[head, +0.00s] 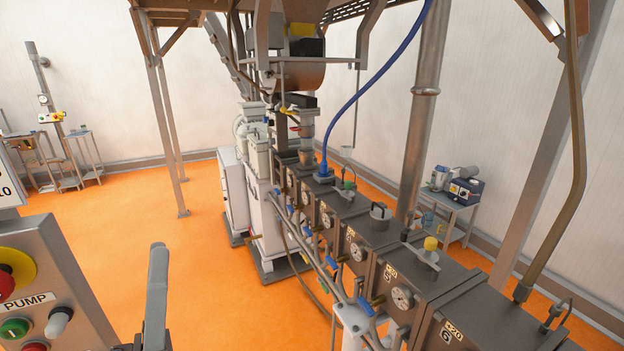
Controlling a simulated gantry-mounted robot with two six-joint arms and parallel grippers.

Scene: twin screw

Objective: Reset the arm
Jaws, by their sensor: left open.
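My left gripper (156,290) shows only in part at the bottom edge of the head view. One grey finger stands upright there, and the rest is cut off by the frame. It is open, and nothing shows held in it. It is to the right of the pump control panel (45,290), apart from it in the picture. My right gripper is not in view.
The panel has a red and yellow stop button (8,280), a green button (14,328) and a selector knob (58,320). A long dark barrel machine (375,235) with gauges and blue-handled valves runs along the right. Orange floor (200,265) lies open between.

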